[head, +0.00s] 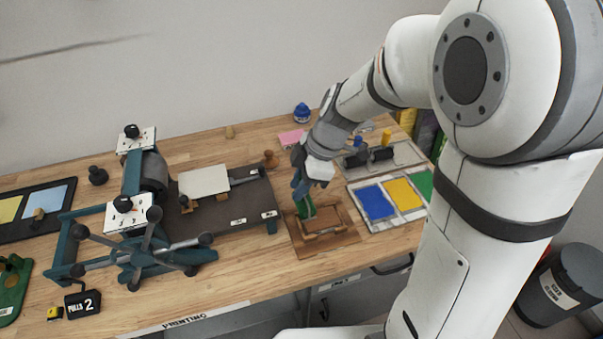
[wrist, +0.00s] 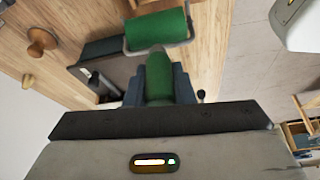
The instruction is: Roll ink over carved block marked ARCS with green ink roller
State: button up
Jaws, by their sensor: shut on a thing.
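My gripper (head: 301,187) is shut on the green handle of the green ink roller (head: 307,214). In the wrist view the roller's green drum (wrist: 157,29) sits in a metal frame beyond my fingers (wrist: 158,88). A brown block (head: 333,216) lies on a wooden board (head: 322,247) near the table's front edge. The roller is at the left part of this block; I cannot tell whether it touches. No ARCS marking can be read. The block cannot be made out in the wrist view.
An ink slab with blue, yellow and green patches (head: 402,190) lies right of the board. A rack with dark rollers (head: 380,155) stands behind it. A press (head: 135,220) with a spoked wheel and dark bed (head: 235,212) fills the left. Bare table shows before the press bed.

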aim_at(301, 202)
jog(key=shift+f+b, duration=0.9)
jog(key=shift+f, duration=1.9)
jog(key=shift+f+b, duration=0.4)
jog(key=shift+b, duration=0.1)
jog(key=shift+d, duration=0.15)
